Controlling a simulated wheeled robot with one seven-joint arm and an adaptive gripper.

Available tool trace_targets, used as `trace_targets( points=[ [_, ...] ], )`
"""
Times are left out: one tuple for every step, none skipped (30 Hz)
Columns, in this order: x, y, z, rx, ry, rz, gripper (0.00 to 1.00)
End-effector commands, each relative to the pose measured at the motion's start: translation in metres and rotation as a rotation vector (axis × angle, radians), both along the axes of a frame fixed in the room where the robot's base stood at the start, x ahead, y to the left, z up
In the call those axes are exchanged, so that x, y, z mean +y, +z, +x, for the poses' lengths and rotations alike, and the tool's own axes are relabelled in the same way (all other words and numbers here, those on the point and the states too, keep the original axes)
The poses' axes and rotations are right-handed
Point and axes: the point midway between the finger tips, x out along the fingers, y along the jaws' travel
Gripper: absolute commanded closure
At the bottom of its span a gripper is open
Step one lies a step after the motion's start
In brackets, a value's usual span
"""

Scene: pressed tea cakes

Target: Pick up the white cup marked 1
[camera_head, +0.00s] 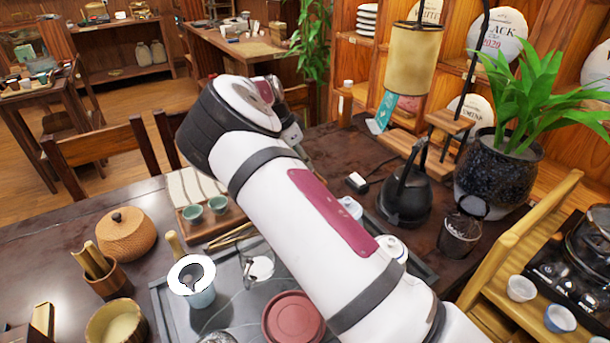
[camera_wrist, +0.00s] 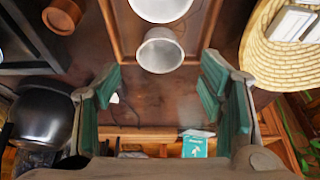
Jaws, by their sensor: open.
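In the wrist view, a small white cup (camera_wrist: 160,52) stands ahead of my gripper, in line with the gap between its fingers. A second white cup or bowl (camera_wrist: 160,8) is beyond it, cut by the top edge. I see no number on either, so I cannot tell which is marked 1. My gripper (camera_wrist: 161,78) is open, its green-padded fingers spread wide with nothing held between them. The near cup appears just past the fingertips; contact cannot be told. In the head view, my arm hides the gripper and whatever is behind it.
A wooden tray rim (camera_wrist: 111,30) runs around the cups. A black kettle (camera_wrist: 45,118) is left of my gripper, also in the head view (camera_head: 405,195). A woven lamp shade (camera_wrist: 270,65) is close on the right. A teal card (camera_wrist: 195,148) lies below. A potted plant (camera_head: 500,165) stands right.

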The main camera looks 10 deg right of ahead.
Motion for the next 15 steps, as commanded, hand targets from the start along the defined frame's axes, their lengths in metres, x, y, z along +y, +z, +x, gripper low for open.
trace_targets(
  points=[
    [-0.001,-0.002,0.0,0.0,0.0,-0.001,0.37],
    [-0.002,-0.004,0.0,0.001,0.0,-0.001,0.37],
    [-0.003,-0.008,0.001,0.001,0.0,-0.001,0.37],
    [-0.004,-0.012,0.001,0.001,-0.001,-0.002,0.37],
    [-0.005,-0.016,0.002,0.002,0.0,-0.003,0.37],
    [-0.007,-0.021,0.002,0.002,0.0,-0.003,0.37],
    [-0.008,-0.026,0.003,0.003,0.0,-0.002,0.37],
    [-0.01,-0.031,0.003,0.002,0.0,-0.003,0.37],
    [-0.012,-0.035,0.004,0.001,-0.001,-0.002,0.37],
    [-0.013,-0.039,0.004,0.001,-0.001,-0.002,0.37],
    [-0.014,-0.042,0.005,0.002,0.0,-0.002,0.37],
    [-0.016,-0.045,0.005,0.001,0.001,-0.001,0.37],
    [-0.016,-0.047,0.006,0.0,0.001,-0.001,0.37],
    [-0.017,-0.048,0.006,0.0,0.001,-0.001,0.37],
    [-0.017,-0.05,0.006,-0.001,0.001,0.0,0.37]
  ],
)
